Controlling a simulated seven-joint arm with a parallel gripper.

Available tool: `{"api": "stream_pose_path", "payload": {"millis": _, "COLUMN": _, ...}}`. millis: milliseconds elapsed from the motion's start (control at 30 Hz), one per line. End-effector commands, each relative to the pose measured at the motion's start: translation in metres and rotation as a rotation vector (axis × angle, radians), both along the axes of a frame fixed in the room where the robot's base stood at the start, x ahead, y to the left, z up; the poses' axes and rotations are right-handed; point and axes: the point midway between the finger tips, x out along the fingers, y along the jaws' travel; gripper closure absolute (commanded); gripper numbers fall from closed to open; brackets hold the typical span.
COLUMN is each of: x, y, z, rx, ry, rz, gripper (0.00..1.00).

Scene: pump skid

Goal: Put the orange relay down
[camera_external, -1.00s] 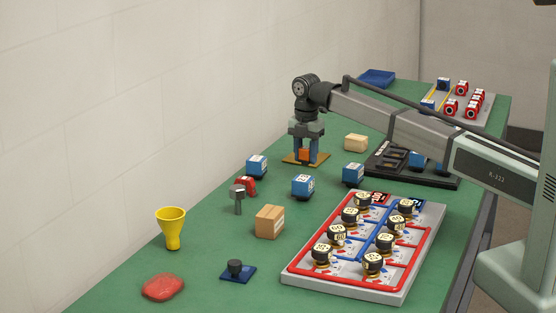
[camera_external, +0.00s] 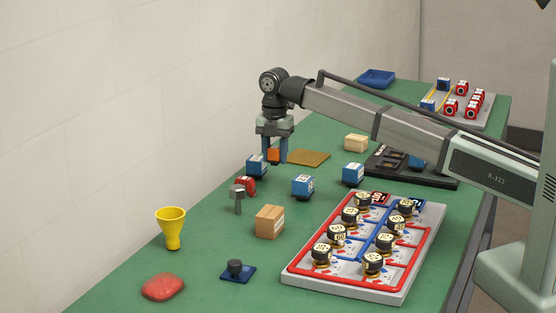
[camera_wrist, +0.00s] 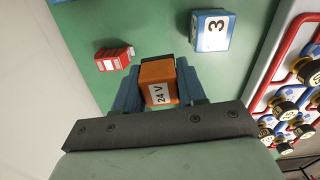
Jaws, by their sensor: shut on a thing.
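The orange relay (camera_external: 274,155) is held between the fingers of my gripper (camera_external: 275,157), above the green table. In the wrist view the orange relay (camera_wrist: 158,82) shows a white label reading "24 V", and the blue fingers of my gripper (camera_wrist: 158,88) press on both its sides. In the external view the gripper is near a blue relay (camera_external: 257,165), which it partly overlaps in the picture. A brown mat (camera_external: 308,158) lies bare on the table, just right of the gripper.
Blue relays (camera_external: 303,186) (camera_external: 353,174) and a red block (camera_external: 247,185) stand nearby; the red block (camera_wrist: 114,59) and a blue relay marked 3 (camera_wrist: 212,31) show in the wrist view. A cardboard box (camera_external: 270,221), yellow funnel (camera_external: 171,228) and valve panel (camera_external: 345,283) are nearer.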

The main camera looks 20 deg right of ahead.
Motion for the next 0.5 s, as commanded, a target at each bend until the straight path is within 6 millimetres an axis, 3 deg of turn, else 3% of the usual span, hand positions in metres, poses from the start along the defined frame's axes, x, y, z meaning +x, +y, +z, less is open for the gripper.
{"api": "stream_pose_path", "payload": {"millis": 100, "x": -0.025, "y": 0.044, "z": 0.000, "rx": -0.001, "ry": 0.001, "rz": 0.059, "gripper": 0.91}}
{"api": "stream_pose_path", "payload": {"millis": 500, "x": -0.105, "y": 0.174, "z": 0.000, "rx": -0.006, "ry": 0.006, "rz": 0.227, "gripper": 0.91}}
